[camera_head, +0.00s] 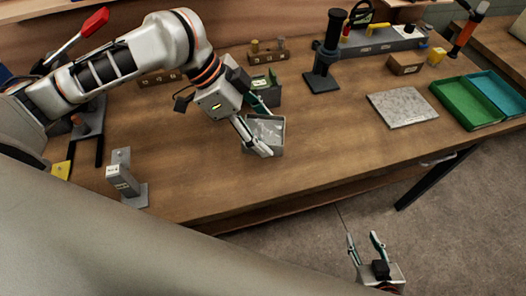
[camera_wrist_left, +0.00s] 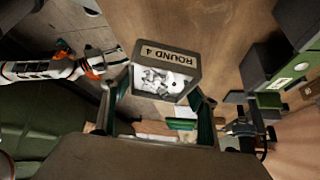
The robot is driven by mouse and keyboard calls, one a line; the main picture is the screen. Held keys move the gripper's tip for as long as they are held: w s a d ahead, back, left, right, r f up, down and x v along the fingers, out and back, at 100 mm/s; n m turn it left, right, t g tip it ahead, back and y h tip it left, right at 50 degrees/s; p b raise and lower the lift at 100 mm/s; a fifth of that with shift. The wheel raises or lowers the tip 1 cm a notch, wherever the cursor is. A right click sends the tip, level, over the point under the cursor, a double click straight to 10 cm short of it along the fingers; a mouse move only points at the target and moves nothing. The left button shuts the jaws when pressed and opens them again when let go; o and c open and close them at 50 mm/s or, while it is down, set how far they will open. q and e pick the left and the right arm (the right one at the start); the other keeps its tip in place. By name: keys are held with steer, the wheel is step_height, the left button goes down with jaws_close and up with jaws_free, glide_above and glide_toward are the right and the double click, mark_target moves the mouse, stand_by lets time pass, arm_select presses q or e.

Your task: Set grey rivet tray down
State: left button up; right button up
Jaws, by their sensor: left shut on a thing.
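The grey rivet tray (camera_head: 280,142) is a small open box over the front middle of the wooden workbench. My left gripper (camera_head: 258,136) is shut on it. In the left wrist view the tray (camera_wrist_left: 166,57) lies between the fingers of my left gripper (camera_wrist_left: 158,110); its wall reads "ROUND 4" and small light metal pieces lie inside. I cannot tell whether its underside touches the bench. My right gripper (camera_head: 363,244) is open and empty, over the floor in front of the bench.
A black stand (camera_head: 322,72), a speckled grey plate (camera_head: 402,107) and a green tray (camera_head: 466,103) stand to the right. A grey metal bracket (camera_head: 124,180) stands at the left.

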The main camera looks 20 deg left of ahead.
mark_target(263, 139)
arm_select(q)
step_height(263, 139, down, 3)
steer(key=shift+f+b, duration=0.15)
steer(key=shift+b, duration=0.15)
steer(key=shift+f+b, duration=0.5)
steer(key=shift+f, duration=1.75)
arm_select(e)
steer(key=f, duration=0.2)
steer(key=shift+s+d+f, duration=0.1)
steer(key=shift+d+f, duration=0.15)
steer(key=shift+f, duration=0.1)
steer(key=shift+r, duration=0.1)
arm_select(q)
steer(key=o, duration=1.3)
steer(key=shift+f, duration=0.1)
steer(key=shift+c, duration=0.2)
arm_select(e)
steer(key=shift+r, duration=0.2)
